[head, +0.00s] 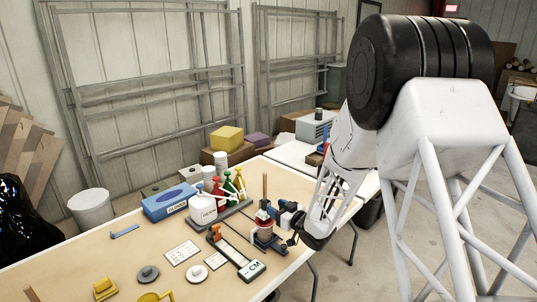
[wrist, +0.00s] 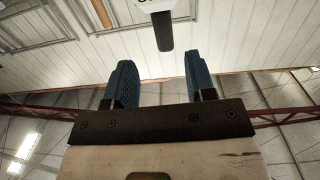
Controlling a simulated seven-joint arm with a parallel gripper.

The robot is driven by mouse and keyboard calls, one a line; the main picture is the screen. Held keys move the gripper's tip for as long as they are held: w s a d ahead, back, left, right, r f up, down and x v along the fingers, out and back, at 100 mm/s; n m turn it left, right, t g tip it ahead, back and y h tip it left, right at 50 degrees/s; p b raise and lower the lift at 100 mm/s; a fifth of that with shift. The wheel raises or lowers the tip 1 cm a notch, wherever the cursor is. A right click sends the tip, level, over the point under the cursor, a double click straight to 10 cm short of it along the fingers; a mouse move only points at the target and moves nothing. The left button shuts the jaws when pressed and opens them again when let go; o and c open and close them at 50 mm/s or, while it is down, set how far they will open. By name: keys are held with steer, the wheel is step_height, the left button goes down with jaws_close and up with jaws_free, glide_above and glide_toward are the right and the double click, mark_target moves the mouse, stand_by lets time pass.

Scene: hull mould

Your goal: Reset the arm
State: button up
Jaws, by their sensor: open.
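My gripper (wrist: 158,62) shows in the wrist view as two blue textured fingers on a dark bar. The fingers stand well apart, and I see nothing held between them. Beyond them, at the top edge, a dark bar hangs from a white part with green marks; I cannot tell what it is. In the head view my white and black arm fills the right side and bends down to the table's right edge. I cannot clearly make out my fingers there.
The tan table (head: 75,262) holds a blue glove box (head: 170,203), a rack of coloured-top bottles (head: 228,193), a white bottle (head: 203,208), a pot with a stick (head: 264,232), cards and yellow pieces (head: 104,289). Metal racks line the wall. Open floor lies right of the table.

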steer(key=s+d+r+m+g+h, duration=0.2)
steer(key=s+d+r+m+h, duration=0.4)
steer(key=s+d+r+h, duration=0.75)
steer(key=s+r+m+g, duration=0.1)
steer(key=s+r+g, duration=0.2)
steer(key=s, duration=1.4)
steer(key=s+r+m+g+y, duration=0.1)
steer(key=s+r+g, duration=0.3)
steer(key=s, duration=1.3)
steer(key=shift+s+d+m+g, duration=0.15)
steer(key=shift+d+m+g, duration=0.1)
steer(key=shift+m+g, duration=0.3)
